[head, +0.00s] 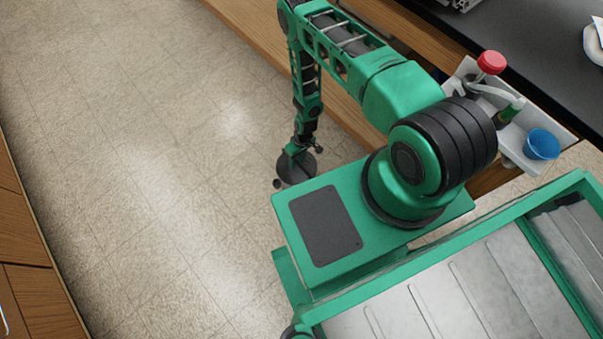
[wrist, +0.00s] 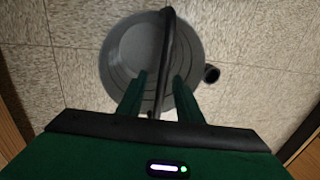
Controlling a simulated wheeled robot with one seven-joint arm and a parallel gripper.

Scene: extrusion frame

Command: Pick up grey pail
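The grey pail (wrist: 118,55) stands on the tiled floor, seen from above in the wrist view. Its dark handle (wrist: 167,38) crosses over the pail's mouth and runs down between my two fingers. My gripper (wrist: 160,76) is open over the pail, with a gap on each side of the handle. In the head view the pail (head: 296,169) shows dark and small on the floor beneath my gripper (head: 297,152), which hides part of it.
A small dark round piece (wrist: 211,74) shows beside the pail's right edge. Wooden cabinets (head: 25,230) stand at the left. A dark counter (head: 540,75) with wooden fronts stands at the upper right. The floor (head: 150,130) to the left of the pail is clear.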

